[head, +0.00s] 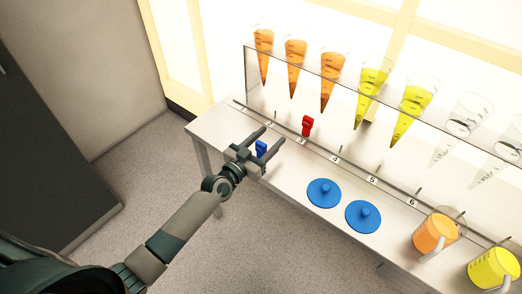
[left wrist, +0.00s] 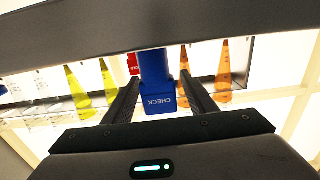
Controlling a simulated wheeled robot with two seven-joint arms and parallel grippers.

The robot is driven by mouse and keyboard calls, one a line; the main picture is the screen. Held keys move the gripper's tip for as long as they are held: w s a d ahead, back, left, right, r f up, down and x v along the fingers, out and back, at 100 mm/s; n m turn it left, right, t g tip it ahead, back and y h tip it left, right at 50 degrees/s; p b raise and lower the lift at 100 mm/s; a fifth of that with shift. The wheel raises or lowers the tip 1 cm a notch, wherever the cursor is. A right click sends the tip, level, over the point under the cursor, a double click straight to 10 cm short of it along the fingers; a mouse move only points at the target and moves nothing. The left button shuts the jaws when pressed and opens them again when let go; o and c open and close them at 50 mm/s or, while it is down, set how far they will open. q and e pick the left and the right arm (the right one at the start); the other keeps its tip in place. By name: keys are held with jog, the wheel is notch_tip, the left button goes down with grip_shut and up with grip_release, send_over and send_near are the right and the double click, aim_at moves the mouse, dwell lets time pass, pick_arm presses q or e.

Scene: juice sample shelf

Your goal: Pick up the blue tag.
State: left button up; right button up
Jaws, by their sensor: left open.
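The blue tag (head: 261,148) stands on the shelf table near its left end, partly hidden by my left gripper (head: 268,143) in the head view. My left gripper is open, with its two fingers reaching on either side of the tag. In the left wrist view the blue tag (left wrist: 156,88), marked CHECK, shows between the two open fingers (left wrist: 160,95), with a gap on each side. I cannot tell whether either finger touches it. My right gripper is not in view.
A red tag (head: 307,126) stands behind, to the right of the blue one. A clear rack (head: 300,70) holds several cones with orange or yellow juice. Two blue lids (head: 324,192) (head: 363,216), an orange beaker (head: 433,233) and a yellow beaker (head: 492,268) stand to the right.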

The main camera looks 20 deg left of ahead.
pick_arm(q)
jog(key=shift+c, duration=0.4)
jog(key=c, duration=1.1)
jog(key=shift+o, duration=0.2)
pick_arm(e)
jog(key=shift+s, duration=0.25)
